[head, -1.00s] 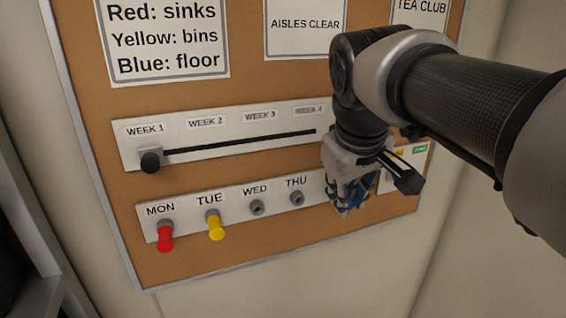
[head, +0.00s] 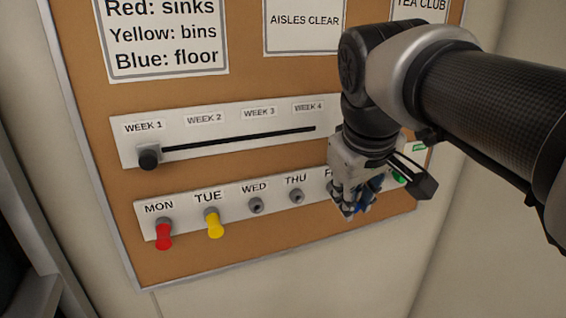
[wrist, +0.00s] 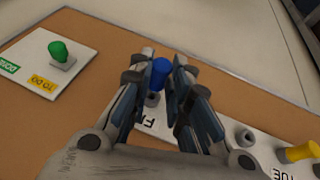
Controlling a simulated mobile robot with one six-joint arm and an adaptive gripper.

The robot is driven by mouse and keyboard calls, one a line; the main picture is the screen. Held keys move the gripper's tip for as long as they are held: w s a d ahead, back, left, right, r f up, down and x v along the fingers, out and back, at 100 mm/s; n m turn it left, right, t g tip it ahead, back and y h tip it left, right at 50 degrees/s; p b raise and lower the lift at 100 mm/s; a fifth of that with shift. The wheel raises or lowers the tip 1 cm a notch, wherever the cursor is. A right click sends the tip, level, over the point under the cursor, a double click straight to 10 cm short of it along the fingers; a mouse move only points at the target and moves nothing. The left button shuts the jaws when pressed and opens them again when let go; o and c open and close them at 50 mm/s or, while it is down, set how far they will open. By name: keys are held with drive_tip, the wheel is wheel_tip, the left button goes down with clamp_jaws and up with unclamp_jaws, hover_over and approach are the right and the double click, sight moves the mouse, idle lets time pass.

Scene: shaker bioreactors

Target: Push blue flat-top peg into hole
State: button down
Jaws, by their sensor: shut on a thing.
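The blue flat-top peg (wrist: 160,72) shows between the fingers of my gripper (wrist: 162,68) in the wrist view. My gripper is shut on it. A grey socket (wrist: 153,99) on the white strip lies close against the peg's lower end, by a label starting with F. I cannot tell whether the peg's tip is in the hole or how deep. In the head view my gripper (head: 355,210) is at the right part of the day strip (head: 228,211) and mostly hides the peg.
A red peg (head: 164,237) sits at MON and a yellow peg (head: 215,224) at TUE. The WED socket (head: 256,205) and THU socket (head: 297,196) are empty. A black slider knob (head: 149,158) stands at WEEK 1. A green knob (wrist: 58,50) is on a nearby plate.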

drive_tip(key=shift+s+d+b, duration=0.2)
drive_tip(key=shift+s+d, duration=0.05)
drive_tip(key=shift+s, duration=0.5)
drive_tip(key=shift+s+d+b, duration=0.2)
drive_tip(key=shift+s, duration=0.5)
drive_tip(key=shift+w, duration=0.1)
